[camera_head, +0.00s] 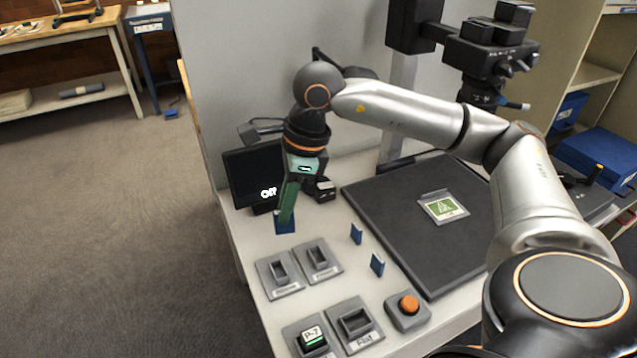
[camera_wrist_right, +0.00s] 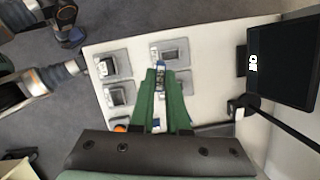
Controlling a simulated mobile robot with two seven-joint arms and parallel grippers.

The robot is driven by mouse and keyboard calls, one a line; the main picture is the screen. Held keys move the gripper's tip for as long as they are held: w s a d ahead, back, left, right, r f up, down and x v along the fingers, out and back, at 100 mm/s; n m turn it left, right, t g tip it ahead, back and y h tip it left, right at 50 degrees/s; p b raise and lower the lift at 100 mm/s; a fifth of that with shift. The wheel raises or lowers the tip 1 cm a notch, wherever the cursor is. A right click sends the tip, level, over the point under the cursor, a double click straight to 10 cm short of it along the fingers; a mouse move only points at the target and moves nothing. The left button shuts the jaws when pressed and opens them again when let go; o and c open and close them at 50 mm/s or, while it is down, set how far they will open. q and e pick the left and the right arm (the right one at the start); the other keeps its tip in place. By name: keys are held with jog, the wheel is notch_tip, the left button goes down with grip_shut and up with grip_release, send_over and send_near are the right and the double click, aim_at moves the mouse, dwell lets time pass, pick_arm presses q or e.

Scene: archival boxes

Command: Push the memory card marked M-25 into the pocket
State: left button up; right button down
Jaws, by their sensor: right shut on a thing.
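My right gripper (camera_head: 284,215) has green fingers and is shut on a dark blue card (camera_head: 285,227) at the left rear of the table, in front of the screen. I cannot read a marking on it. In the right wrist view the fingertips (camera_wrist_right: 160,72) are close together, with the card's small end between them. Two empty grey pockets, one on the left (camera_head: 278,270) and one on the right (camera_head: 319,257), lie just in front of the gripper; their labels are too small to read. Another empty pocket (camera_head: 355,323) is nearer the front. My left gripper is not recognisable.
A front pocket (camera_head: 308,337) holds a block marked P-7. Two blue cards (camera_head: 356,233) (camera_head: 377,264) stand upright on the table. An orange button (camera_head: 408,304), a black board (camera_head: 430,252) with a green picture (camera_head: 443,207) and a screen (camera_head: 254,176) stand around.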

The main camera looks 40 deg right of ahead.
pick_arm(q)
jog(key=s+d+r+m+t+h+b, duration=0.2)
jog(key=s+r+m+h+b, duration=0.45)
jog(key=h+b, duration=0.2)
jog(key=shift+n+y, duration=0.25)
jog(key=shift+s+f+b, duration=0.1)
jog(key=shift+f+b, duration=2.35)
jog(key=shift+f, duration=0.15)
pick_arm(e)
jog(key=shift+w+d+f+m+t+h, duration=0.2)
jog(key=shift+d+f+m+h, duration=0.4)
jog(key=shift+d+f+m, duration=1.35)
jog(key=shift+w+d+f+m+t+h, duration=0.15)
jog(key=shift+d+f+m+h, duration=0.55)
jog(key=shift+f+m, duration=2.3)
jog(key=shift+w+d+f+m+t+h, duration=0.1)
jog(key=shift+d+f+m+t+h, duration=0.3)
jog(key=shift+d+f+m, duration=1.6)
pick_arm(q)
jog(key=shift+d, duration=0.1)
pick_arm(e)
jog(key=shift+a+f+m, duration=0.25)
jog(key=shift+a+m, duration=0.25)
jog(key=shift+m, duration=0.05)
pick_arm(q)
jog(key=shift+r, duration=0.1)
jog(key=shift+f+b, duration=0.95)
jog(key=shift+f, duration=0.1)
pick_arm(e)
jog(key=shift+f, duration=1.3)
